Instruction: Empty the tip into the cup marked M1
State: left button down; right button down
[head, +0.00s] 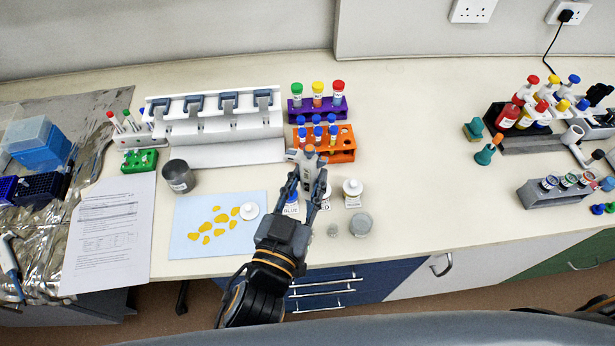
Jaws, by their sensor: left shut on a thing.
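My left gripper (307,188) is shut on a pale grey pipette (310,172) with an orange top. It holds the pipette over the bench, in front of the orange rack. The pipette's lower end and any tip are hidden by my fingers and the bottles. I cannot read M1 on any cup. A dark grey cup (180,176) with a small white label stands to the left of the gripper.
Labelled bottles stand by the gripper, one with a white cap (352,192). A grey lidded jar (361,225) is to the right. Tube racks, purple (318,110) and orange (343,143), stand behind. A blue sheet (190,240) with yellow pieces lies left. The bench right of centre is clear.

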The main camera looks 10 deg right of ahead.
aim_at(307, 193)
pick_arm(q)
jog(key=shift+f, duration=0.15)
jog(key=shift+f+b, duration=0.7)
jog(key=shift+f, duration=0.15)
jog(key=shift+f+b, duration=0.4)
jog(key=shift+f, duration=0.2)
dwell(0.3)
dwell(1.2)
